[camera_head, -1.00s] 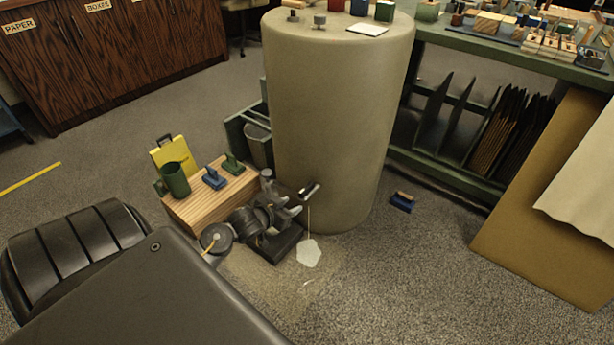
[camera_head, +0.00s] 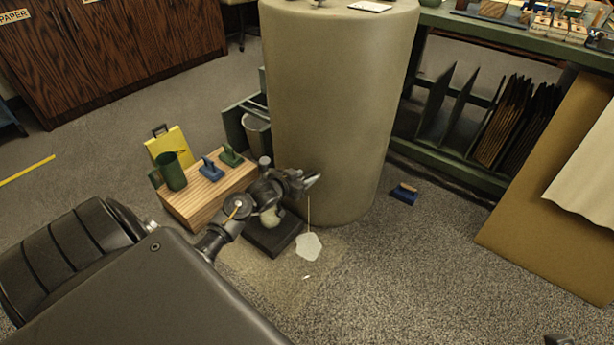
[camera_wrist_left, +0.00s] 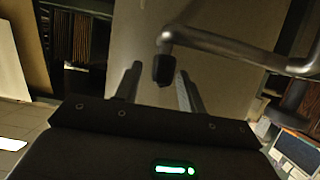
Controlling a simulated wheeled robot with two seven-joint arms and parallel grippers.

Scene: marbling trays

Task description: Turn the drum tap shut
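The drum (camera_head: 335,110) is a tall beige cylinder standing on the carpet. A thin stream (camera_head: 309,213) falls from low on its front into a pale puddle (camera_head: 308,246). My left gripper (camera_head: 312,180) is at the drum's lower front and hides most of the tap in the head view. In the left wrist view my left gripper (camera_wrist_left: 157,85) has its two fingers apart. A bent metal bar with a black end (camera_wrist_left: 163,68), which looks like the tap's lever, shows between and beyond the fingertips. Whether they touch it I cannot tell.
A wooden crate (camera_head: 185,212) with a green mug (camera_head: 172,172) and small blue and green tools stands left of my left arm. A dark block (camera_head: 272,238) lies below the gripper. A blue brush (camera_head: 404,193) lies right of the drum. A green rack (camera_head: 470,180) stands behind.

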